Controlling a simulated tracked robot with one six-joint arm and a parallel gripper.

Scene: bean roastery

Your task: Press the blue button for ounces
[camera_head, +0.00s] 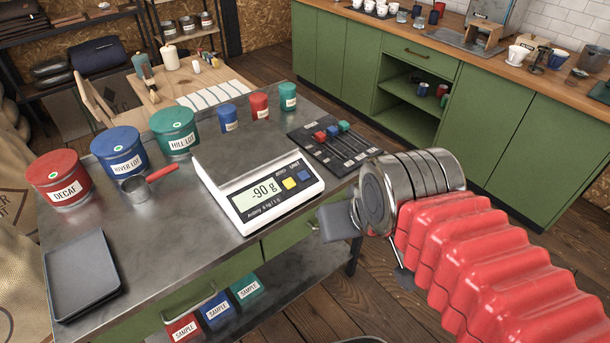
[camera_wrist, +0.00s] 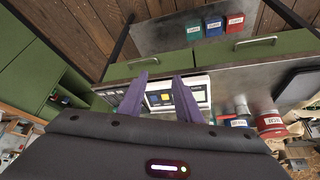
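The white scale (camera_head: 246,212) stands on the metal-topped table, and its display (camera_head: 263,193) reads -90 g. Right of the display are a yellow button (camera_head: 289,184) and the blue button (camera_head: 304,175). In the wrist view the scale (camera_wrist: 202,87) shows between and behind my fingers, with the blue button (camera_wrist: 154,99) and yellow button (camera_wrist: 165,97) in the gap. My gripper (camera_head: 337,222) is off the scale's right front corner, apart from the buttons. In the wrist view my gripper (camera_wrist: 159,77) has its two fingers apart with nothing between them.
A black slider panel (camera_head: 334,146) with red and blue knobs lies behind the scale. Red, blue and green tins (camera_head: 60,180) and a metal scoop (camera_head: 139,191) stand to the left. A dark tray (camera_head: 82,273) lies at front left.

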